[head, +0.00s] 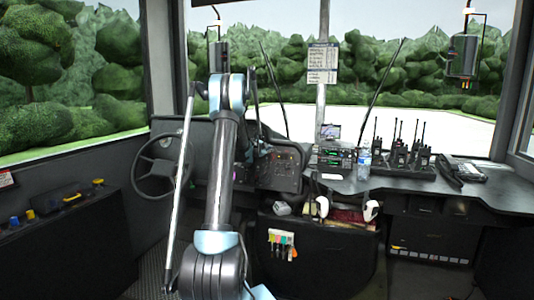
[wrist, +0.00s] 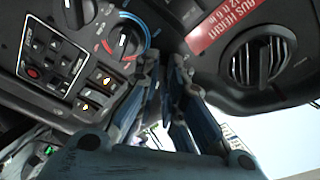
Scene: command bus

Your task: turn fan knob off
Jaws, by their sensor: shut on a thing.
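In the wrist view my gripper (wrist: 165,65) reaches up to the dark dashboard panel, its two blue-grey fingers close together at the tips. It is shut on the fan knob, which the fingertips mostly hide, so its setting cannot be read. To the left is a round black knob (wrist: 125,42) with a red and blue arc around it, beside the left finger. Another dark knob (wrist: 76,10) is cut off by the top edge. In the head view my arm reaches the dashboard (head: 283,168) right of the steering wheel, and it hides the fingertips and the knob.
A button panel (wrist: 48,58) lies left of the fingers, and a round air vent (wrist: 262,60) and a red label (wrist: 228,28) lie right. In the head view the steering wheel (head: 140,168) is close to my arm.

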